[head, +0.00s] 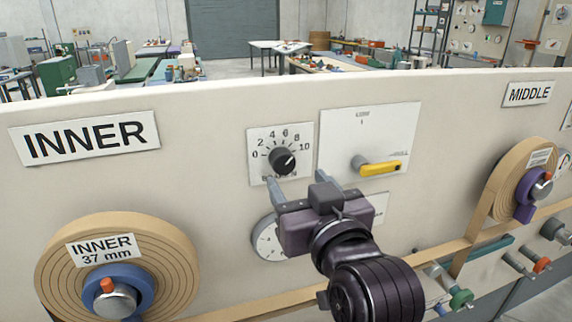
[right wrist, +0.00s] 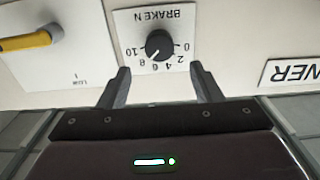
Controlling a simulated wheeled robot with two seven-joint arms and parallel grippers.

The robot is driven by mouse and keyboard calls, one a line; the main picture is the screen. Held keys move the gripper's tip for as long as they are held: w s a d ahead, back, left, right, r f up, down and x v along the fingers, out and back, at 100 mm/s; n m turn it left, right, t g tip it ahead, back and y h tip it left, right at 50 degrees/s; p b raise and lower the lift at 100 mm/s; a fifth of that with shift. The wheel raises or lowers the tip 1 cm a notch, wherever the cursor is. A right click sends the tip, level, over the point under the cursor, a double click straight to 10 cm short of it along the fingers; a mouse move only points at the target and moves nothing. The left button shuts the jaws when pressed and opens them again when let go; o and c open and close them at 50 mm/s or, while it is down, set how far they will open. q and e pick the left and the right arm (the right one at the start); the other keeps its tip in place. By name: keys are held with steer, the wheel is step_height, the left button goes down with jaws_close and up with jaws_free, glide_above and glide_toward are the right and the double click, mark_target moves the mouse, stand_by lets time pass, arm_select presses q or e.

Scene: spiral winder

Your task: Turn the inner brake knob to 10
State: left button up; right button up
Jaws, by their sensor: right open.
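The inner brake knob (head: 282,160) is a round black knob on a white square dial plate (head: 258,135) marked 0 to 10, on the panel right of the INNER sign. The knob also shows upside down in the right wrist view (right wrist: 159,44), above the fingers. I cannot read its setting surely. My right gripper (head: 297,178) is open and empty, just below and in front of the knob. In the right wrist view its two fingers (right wrist: 160,68) stand apart to either side of the dial's numbers, not closed on the knob. My left gripper is not in view.
Right of the dial is a plate with a yellow lever (head: 380,167). A round gauge (head: 267,240) sits below, partly behind my gripper. The INNER tape roll (head: 160,240) stands out at lower left, and the MIDDLE roll (head: 500,185) at right. Tape runs along the panel's lower part.

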mark_target(285, 164)
steer(key=p+x, duration=0.1)
steer(key=x, duration=0.5)
steer(key=shift+w, duration=0.2)
steer(key=shift+w+a+f+p, duration=0.15)
steer(key=shift+w+p, duration=0.2)
steer(key=shift+w, duration=0.05)
steer(key=shift+c, duration=0.2)
steer(key=c, duration=1)
